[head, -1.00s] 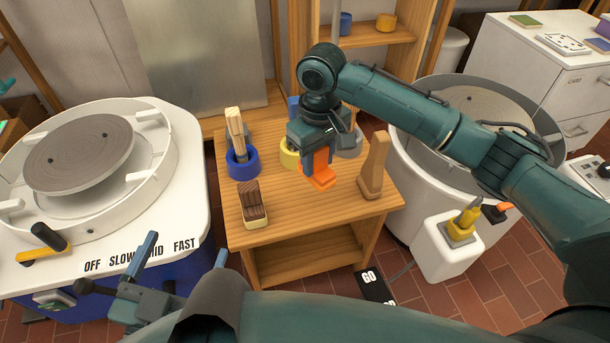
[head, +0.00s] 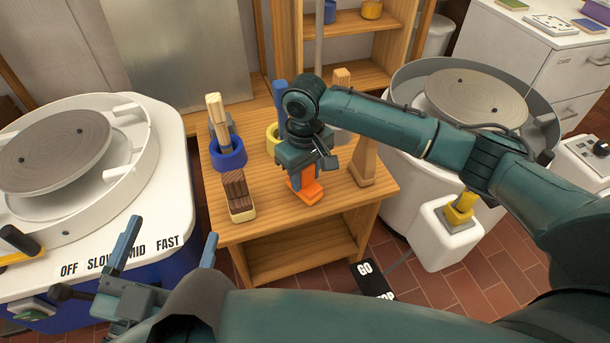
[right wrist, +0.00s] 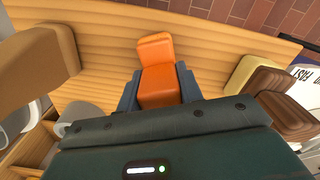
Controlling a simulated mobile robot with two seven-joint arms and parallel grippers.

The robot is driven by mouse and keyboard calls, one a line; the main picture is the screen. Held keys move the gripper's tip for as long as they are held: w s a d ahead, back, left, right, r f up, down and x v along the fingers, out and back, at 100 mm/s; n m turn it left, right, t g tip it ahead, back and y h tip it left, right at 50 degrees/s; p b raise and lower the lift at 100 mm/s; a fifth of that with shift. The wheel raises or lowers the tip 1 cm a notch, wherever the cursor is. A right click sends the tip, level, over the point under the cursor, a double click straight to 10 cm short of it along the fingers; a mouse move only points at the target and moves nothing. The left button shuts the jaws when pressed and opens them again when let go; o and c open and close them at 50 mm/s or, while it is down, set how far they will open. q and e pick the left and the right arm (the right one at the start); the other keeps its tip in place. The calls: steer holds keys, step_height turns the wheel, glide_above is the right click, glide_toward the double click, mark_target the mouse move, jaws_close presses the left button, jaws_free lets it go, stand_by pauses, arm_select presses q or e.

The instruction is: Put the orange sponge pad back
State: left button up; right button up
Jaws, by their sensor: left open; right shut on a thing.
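The orange sponge pad (head: 309,192) is over the front middle of the wooden table (head: 270,220), at or just above the top; I cannot tell if it touches. My right gripper (head: 302,182) is shut on it from above. In the right wrist view the pad (right wrist: 157,65) sits between the two fingers (right wrist: 158,90) and sticks out past them. My left gripper (head: 170,245) is open and empty, low at the left, in front of the wheel.
A brown block with a dark ribbed top (head: 238,195) stands left of the pad. A tall wooden block (head: 364,162) stands to its right. Pottery wheels flank the table.

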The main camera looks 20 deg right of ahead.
arm_select(q)
steer(key=shift+r, duration=0.15)
arm_select(e)
steer(key=o, duration=1.1)
arm_select(q)
steer(key=shift+f, duration=0.25)
steer(key=shift+f, duration=0.1)
arm_select(e)
step_height(320, 180, up, 6)
steer(key=p, duration=0.3)
arm_select(q)
steer(key=shift+a+n+g+y+p, duration=0.3)
steer(key=shift+a+g+y+p, duration=0.55)
steer(key=shift+y+p, duration=0.3)
arm_select(e)
step_height(320, 180, up, 6)
steer(key=shift+r, duration=0.1)
